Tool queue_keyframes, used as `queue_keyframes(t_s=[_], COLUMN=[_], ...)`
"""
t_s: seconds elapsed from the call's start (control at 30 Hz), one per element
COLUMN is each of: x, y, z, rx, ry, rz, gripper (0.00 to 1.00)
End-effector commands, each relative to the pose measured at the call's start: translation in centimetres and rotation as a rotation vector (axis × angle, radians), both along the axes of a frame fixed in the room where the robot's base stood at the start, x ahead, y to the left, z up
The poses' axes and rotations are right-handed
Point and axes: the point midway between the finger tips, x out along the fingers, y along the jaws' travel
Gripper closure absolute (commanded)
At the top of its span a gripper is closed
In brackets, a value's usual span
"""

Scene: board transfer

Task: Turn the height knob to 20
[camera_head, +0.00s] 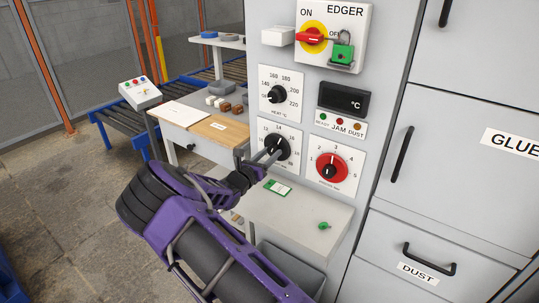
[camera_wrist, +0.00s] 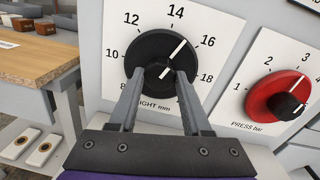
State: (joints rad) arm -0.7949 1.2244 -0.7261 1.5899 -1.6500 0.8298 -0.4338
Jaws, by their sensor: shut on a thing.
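The black height knob (camera_wrist: 150,47) sits on a white dial plate marked "HEIGHT mm" in the wrist view. Its white pointer line aims up and right, between 14 and 16. Labels 8 to 18 show; a 20 mark is not visible, and my right finger covers part of the lower right of the dial. My gripper (camera_wrist: 161,73) is shut on the knob, with one finger on each side of its middle grip. In the head view my gripper (camera_head: 272,158) reaches the height knob (camera_head: 279,143) from the lower left.
The red press knob (camera_head: 329,168) is close on the right, and the heat knob (camera_head: 277,94) is just above. A shelf (camera_head: 310,236) with a green tag and a small green object juts out below. A wooden-topped table (camera_head: 219,130) stands to the left.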

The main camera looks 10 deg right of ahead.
Motion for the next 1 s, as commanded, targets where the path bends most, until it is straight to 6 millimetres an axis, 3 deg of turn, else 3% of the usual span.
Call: queue_keyframes(t_s=[0.9,0.93,1.0], x=[0.04,0.04,0.04], y=[0.12,0.12,0.12], z=[0.13,0.13,0.12], rx=[-0.001,-0.001,-0.001], ry=[-0.003,-0.003,-0.003], rz=[0.001,0.001,0.001], gripper=[1.00,0.50,0.37])
